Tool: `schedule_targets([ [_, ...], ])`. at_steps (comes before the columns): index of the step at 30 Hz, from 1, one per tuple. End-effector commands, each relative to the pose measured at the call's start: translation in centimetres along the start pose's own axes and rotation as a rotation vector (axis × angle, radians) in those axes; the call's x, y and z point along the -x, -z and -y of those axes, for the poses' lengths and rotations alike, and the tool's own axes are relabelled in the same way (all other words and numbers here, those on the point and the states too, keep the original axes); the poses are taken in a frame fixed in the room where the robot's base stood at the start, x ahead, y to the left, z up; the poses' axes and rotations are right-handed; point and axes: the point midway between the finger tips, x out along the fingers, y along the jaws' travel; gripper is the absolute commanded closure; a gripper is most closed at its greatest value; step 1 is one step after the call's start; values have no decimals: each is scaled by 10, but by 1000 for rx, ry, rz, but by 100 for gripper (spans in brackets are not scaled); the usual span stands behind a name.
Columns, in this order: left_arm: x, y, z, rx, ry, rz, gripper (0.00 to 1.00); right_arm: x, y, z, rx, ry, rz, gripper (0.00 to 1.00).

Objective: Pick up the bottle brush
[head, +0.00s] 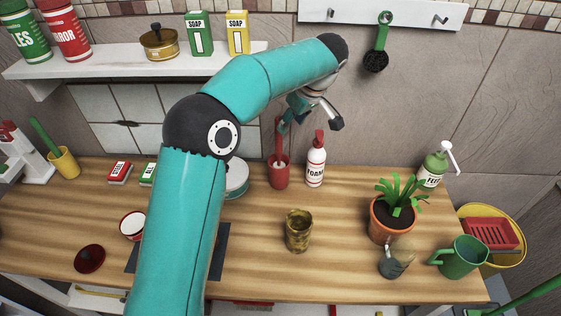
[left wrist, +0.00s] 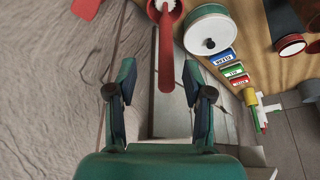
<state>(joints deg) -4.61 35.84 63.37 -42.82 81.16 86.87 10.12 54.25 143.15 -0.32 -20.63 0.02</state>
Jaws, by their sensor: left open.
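The bottle brush (head: 279,142) stands upright in a red holder (head: 279,175) at the back of the wooden counter, its red handle pointing up. In the left wrist view, the brush's handle (left wrist: 166,60) reaches toward the space between my fingertips, and white bristles show in the holder at the top edge. My left gripper (head: 309,122) is open and empty near the handle's top; it also shows in the left wrist view (left wrist: 159,76), with a finger on either side of the handle's end. Whether a finger touches it, I cannot tell. My right gripper is not in view.
A white foam bottle (head: 315,166) with a red nozzle stands right beside the holder. A white round tin (head: 237,178) is on its left, partly behind my arm. A brown jar (head: 298,232) and a potted plant (head: 391,218) stand nearer the front. A shelf (head: 130,62) is above.

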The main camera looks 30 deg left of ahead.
Motion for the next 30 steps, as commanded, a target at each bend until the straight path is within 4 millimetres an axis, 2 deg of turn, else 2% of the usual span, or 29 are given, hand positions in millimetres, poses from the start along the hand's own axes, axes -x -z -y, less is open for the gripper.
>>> schedule_targets([
  [4, -24, 1, 1, 1, 2, 0, 49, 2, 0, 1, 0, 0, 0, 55],
  [14, -46, 6, 4, 4, 2, 1, 49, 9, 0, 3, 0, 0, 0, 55],
  [21, -80, 11, 7, 4, 3, 2, 49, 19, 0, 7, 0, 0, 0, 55],
  [25, -87, 11, 7, 6, 0, 1, 49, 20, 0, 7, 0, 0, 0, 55],
  [30, -88, 11, 7, 6, 0, 1, 49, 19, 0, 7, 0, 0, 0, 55],
])
